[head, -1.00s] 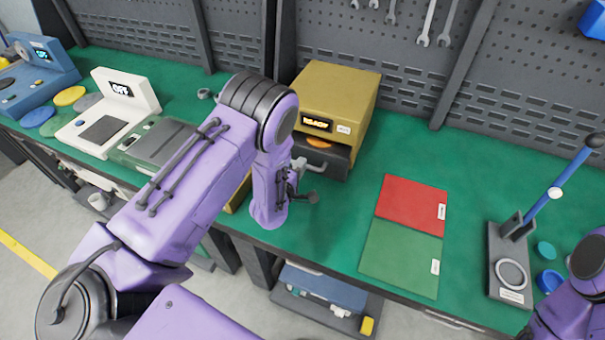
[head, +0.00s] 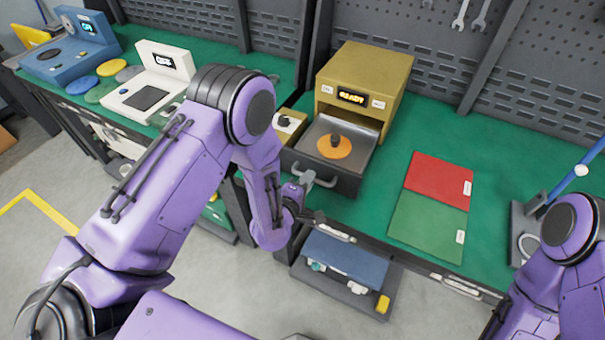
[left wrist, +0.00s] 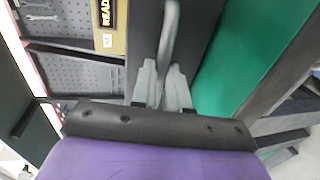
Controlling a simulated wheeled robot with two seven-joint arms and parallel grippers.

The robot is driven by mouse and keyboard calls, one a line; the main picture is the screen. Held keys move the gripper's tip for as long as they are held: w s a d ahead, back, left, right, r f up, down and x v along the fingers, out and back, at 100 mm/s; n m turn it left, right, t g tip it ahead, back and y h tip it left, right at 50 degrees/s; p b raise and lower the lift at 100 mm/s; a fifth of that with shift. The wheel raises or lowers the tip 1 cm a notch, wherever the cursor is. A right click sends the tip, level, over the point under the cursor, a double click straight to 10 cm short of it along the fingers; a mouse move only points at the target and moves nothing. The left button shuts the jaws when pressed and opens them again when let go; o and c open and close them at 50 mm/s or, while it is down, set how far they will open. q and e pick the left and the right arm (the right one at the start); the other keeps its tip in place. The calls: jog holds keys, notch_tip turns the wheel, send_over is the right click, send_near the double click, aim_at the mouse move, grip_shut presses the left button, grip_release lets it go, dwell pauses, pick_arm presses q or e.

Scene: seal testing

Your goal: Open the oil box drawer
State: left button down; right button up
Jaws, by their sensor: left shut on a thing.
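The oil box (head: 366,78) is a mustard-yellow housing with a lit READY display on the green bench. Its dark grey drawer (head: 330,168) is pulled well out toward me. In the drawer's light tray lies an orange disc (head: 328,148) with a dark knob on it. My left gripper (head: 306,184) is at the drawer's front, shut on the grey bar handle (head: 322,181). In the left wrist view, the fingers (left wrist: 162,85) close around the handle (left wrist: 171,35). My right arm shows at the right edge; its gripper is out of the picture.
Red (head: 440,174) and green (head: 428,226) mats lie right of the drawer. A small yellow box with a dark knob (head: 285,123) stands close to the drawer's left. A press with a blue lever (head: 573,178) is at right. A shelf with a blue item (head: 345,259) sits below the bench edge.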

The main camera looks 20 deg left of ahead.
pick_arm(q)
jog(key=shift+a, duration=0.1)
dwell(0.3)
jog(key=c, duration=1.1)
grip_release()
jog(key=shift+s, duration=0.15)
jog(key=shift+s, duration=0.15)
jog(key=b+v, duration=0.3)
jog(key=v, duration=0.7)
jog(key=shift+s+r, duration=0.1)
jog(key=shift+r, duration=0.05)
